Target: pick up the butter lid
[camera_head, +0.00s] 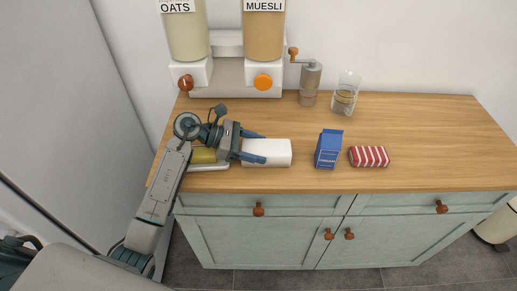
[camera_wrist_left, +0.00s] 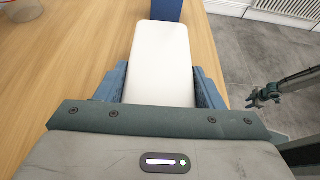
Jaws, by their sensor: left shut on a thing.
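The butter lid (camera_head: 266,152) is a white, box-shaped cover, and it fills the middle of the left wrist view (camera_wrist_left: 160,62). My left gripper (camera_head: 264,147) is shut on it, with one blue finger along each long side. The lid is just right of the butter dish (camera_head: 210,168), a pale tray with a yellow block of butter (camera_head: 203,156) on it, partly hidden by my gripper. I cannot tell whether the lid touches the counter. Part of what looks like my right arm, with its gripper (camera_wrist_left: 265,95), shows small at the right of the wrist view.
A blue carton (camera_head: 328,150) stands right of the lid, with a red-and-white striped packet (camera_head: 369,156) beyond it. A grinder (camera_head: 310,84), a glass (camera_head: 345,94) and the oats (camera_head: 187,35) and muesli (camera_head: 263,38) dispensers stand behind. The counter's right side (camera_head: 440,140) is clear.

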